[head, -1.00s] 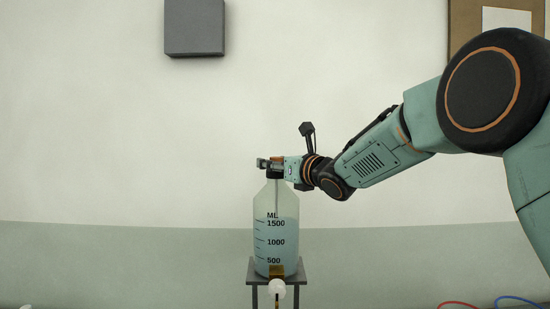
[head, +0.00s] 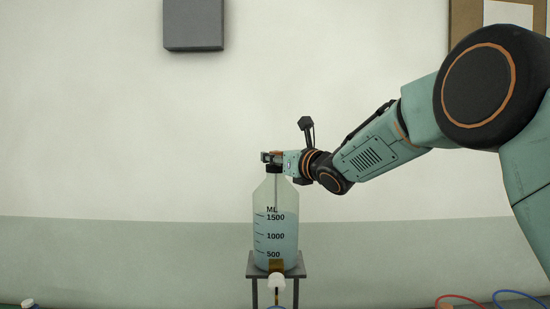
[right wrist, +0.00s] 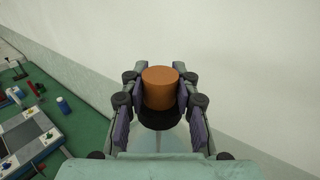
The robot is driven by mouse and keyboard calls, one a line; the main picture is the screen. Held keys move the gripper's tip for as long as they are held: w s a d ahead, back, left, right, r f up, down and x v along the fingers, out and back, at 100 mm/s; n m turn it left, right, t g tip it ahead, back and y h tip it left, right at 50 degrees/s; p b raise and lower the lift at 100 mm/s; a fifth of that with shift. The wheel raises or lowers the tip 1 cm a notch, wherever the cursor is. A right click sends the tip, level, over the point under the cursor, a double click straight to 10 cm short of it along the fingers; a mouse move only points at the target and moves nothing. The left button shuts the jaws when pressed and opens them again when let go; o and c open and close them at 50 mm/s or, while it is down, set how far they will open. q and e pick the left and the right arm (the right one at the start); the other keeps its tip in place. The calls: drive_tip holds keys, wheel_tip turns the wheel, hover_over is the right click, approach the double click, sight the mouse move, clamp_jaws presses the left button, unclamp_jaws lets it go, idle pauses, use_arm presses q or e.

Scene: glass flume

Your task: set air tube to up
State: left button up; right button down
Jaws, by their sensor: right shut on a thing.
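A clear bottle (head: 291,230) of pale blue liquid, marked in ML, stands upright on a grey stand. A thin vertical line, apparently the air tube (head: 276,195), shows inside the neck. A black collar (head: 274,168) closes the bottle's mouth. My right gripper (head: 272,157) reaches in from the right at the bottle's top. In the right wrist view its fingers (right wrist: 161,75) are shut on both sides of an orange cylindrical cap (right wrist: 160,90), above the black collar. How far down the tube reaches is unclear. My left gripper is not in view.
The stand (head: 255,271) is small. A brass fitting with a white knob (head: 276,283) sits at the bottle's lower front. Red (head: 458,297) and blue (head: 515,294) hoses lie at lower right. The right wrist view shows a green surface (right wrist: 75,120) with several small objects. Air left of the bottle is clear.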

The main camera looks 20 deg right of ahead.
sight(275, 152)
idle(0.3)
drive_tip(key=shift+r, duration=1.8)
drive_tip(key=c, duration=1.4)
unclamp_jaws()
drive_tip(key=o, duration=0.4)
drive_tip(key=shift+s+d+r, duration=0.1)
drive_tip(key=shift+s+r, duration=0.05)
drive_tip(key=shift+s, duration=0.2)
drive_tip(key=shift+w+f, duration=0.25)
drive_tip(key=shift+w, duration=0.05)
drive_tip(key=v, duration=1.2)
drive_tip(key=shift+s+r, duration=0.2)
drive_tip(key=shift+s, duration=0.05)
